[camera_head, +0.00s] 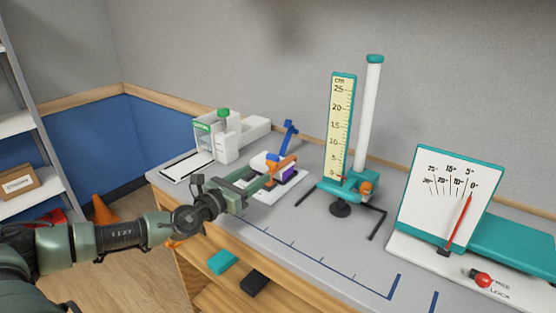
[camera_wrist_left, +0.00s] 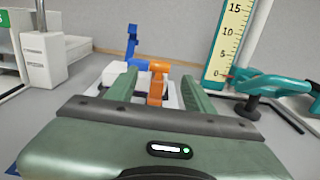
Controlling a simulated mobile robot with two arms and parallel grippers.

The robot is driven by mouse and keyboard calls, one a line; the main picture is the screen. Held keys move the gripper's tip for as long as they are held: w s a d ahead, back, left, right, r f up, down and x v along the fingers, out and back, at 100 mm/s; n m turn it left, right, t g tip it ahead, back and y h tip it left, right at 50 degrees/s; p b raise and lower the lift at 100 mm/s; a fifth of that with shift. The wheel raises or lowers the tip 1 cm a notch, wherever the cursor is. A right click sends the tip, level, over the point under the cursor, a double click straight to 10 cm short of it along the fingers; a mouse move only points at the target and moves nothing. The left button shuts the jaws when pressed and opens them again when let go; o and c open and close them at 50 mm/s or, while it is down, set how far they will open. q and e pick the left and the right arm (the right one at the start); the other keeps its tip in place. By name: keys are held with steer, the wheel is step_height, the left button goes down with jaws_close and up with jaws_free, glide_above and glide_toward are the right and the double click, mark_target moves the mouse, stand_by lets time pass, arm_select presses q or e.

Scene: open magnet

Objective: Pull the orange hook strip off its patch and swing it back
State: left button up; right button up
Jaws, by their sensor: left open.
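The orange hook strip (camera_head: 283,165) stands on a small white device (camera_head: 262,162) on the grey table, its upper part bent over. It also shows in the left wrist view (camera_wrist_left: 156,85). My left gripper (camera_head: 262,178) is open around or just in front of it. In the left wrist view the strip appears between the two green fingers (camera_wrist_left: 158,90), with gaps on both sides; I cannot tell the depth exactly. A purple block (camera_head: 289,174) sits by the strip's lower part. The patch is not clearly visible. My right gripper is not in view.
A blue jointed piece (camera_head: 289,134) rises behind the strip. A white dispenser (camera_head: 225,140) stands to the left. A yellow ruler (camera_head: 341,125) and a white column (camera_head: 369,110) stand to the right, with a dial board (camera_head: 447,200) beyond. The front table surface is clear.

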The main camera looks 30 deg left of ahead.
mark_target(270, 163)
arm_select(q)
steer(key=shift+w+r, duration=0.1)
steer(key=shift+w, duration=0.15)
steer(key=shift+w+r+p, duration=0.15)
steer(key=shift+r+p, duration=0.05)
steer(key=shift+p, duration=0.1)
steer(key=shift+w+d+r+p, duration=0.1)
steer(key=shift+w+p, duration=0.25)
steer(key=shift+w, duration=0.65)
steer(key=w, duration=0.3)
steer(key=shift+w+d+f, duration=0.15)
steer(key=shift+w+f, duration=0.05)
steer(key=shift+f, duration=0.05)
steer(key=shift+w, duration=0.35)
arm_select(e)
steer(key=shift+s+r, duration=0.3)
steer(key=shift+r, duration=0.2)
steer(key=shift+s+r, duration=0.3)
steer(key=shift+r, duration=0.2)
arm_select(q)
jaws_close()
steer(key=shift+p, duration=0.3)
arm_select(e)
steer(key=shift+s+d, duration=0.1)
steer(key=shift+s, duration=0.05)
